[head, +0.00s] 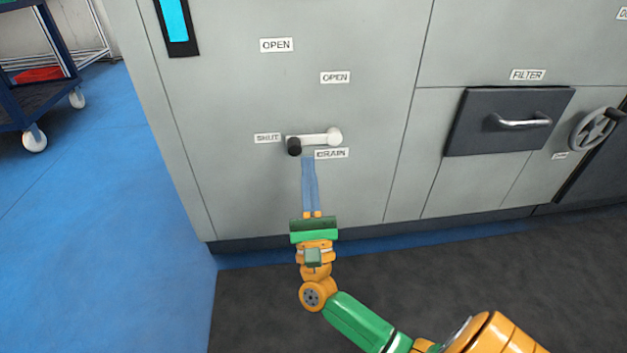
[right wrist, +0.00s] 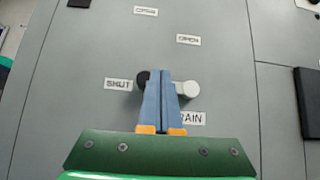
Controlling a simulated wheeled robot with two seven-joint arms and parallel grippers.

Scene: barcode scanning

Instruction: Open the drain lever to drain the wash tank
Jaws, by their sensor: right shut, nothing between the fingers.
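The drain lever (head: 314,140) is a white bar on the grey machine front, lying nearly level. Its black knob (head: 293,146) is at the left by the SHUT label (head: 267,138), and its round white hub (head: 333,136) is at the right. The DRAIN label (head: 331,153) sits just below. My right gripper (head: 308,160) points at the panel with its blue fingers together, tips just below the bar in the head view. In the right wrist view, the fingers (right wrist: 161,74) cover the bar's middle, between knob and hub (right wrist: 187,89); contact cannot be told. My left gripper is not in view.
Two OPEN labels (head: 276,45) (head: 335,77) are above the lever. A FILTER drawer (head: 512,121) with a bar handle and a handwheel (head: 594,130) are to the right. A blue cart (head: 45,103) stands far left. The panel around the lever is clear.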

